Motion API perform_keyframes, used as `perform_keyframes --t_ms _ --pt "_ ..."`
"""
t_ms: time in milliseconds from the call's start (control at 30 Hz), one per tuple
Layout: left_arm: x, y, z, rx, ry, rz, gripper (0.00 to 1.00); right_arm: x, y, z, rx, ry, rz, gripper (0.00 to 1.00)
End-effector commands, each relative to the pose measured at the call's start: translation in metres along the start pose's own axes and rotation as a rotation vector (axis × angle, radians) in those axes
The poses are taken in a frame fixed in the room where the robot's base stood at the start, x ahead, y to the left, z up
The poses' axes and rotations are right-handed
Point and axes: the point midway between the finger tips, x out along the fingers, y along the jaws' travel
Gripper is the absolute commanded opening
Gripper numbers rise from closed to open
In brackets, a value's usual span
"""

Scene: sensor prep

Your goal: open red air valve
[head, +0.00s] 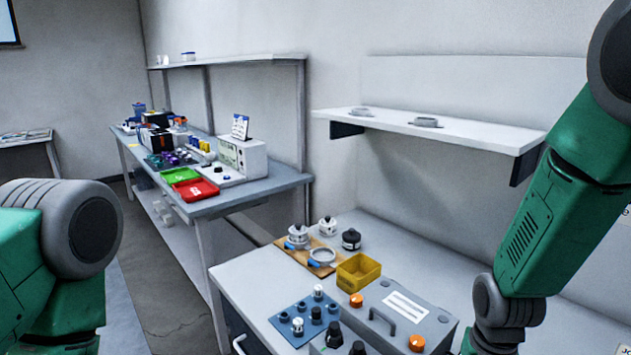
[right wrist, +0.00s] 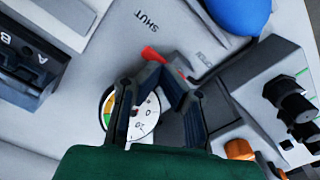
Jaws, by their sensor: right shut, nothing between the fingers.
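The red air valve handle (right wrist: 150,53) shows in the right wrist view, on a light panel. Part of it is hidden behind the fingertips of my right gripper (right wrist: 166,66). That gripper is shut with nothing between its fingers, and its tips overlap the handle in the picture; I cannot tell whether they touch it. The word SHUT (right wrist: 146,18) is printed above the handle and a second, smaller label (right wrist: 204,56) to its right. In the head view the valve and both grippers are out of view; only my arms show.
A round dial gauge (right wrist: 146,117) lies partly behind my fingers. A blue rounded object (right wrist: 238,14), an orange knob (right wrist: 238,148) and a box with black knobs (right wrist: 290,98) are nearby. The head view shows a yellow bin (head: 358,272) and a grey case (head: 405,312) on the bench.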

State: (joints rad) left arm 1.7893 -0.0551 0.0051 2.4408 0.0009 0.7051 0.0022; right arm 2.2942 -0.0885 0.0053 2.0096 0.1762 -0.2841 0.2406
Motion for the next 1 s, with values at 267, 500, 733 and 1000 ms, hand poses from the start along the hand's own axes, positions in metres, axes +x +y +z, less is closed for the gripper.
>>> perform_keyframes --t_ms 267,500,733,1000 --pt "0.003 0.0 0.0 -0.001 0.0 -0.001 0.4 0.008 0.005 -0.002 0.001 -0.003 -0.007 0.0" --pt "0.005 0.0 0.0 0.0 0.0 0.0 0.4 0.013 0.006 -0.002 0.002 -0.003 -0.008 0.0" --pt "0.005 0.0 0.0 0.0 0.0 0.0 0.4 0.012 0.002 -0.001 0.0 -0.001 -0.002 0.0" --pt "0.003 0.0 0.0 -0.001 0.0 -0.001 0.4 0.012 0.003 0.0 0.0 -0.002 -0.004 0.0"
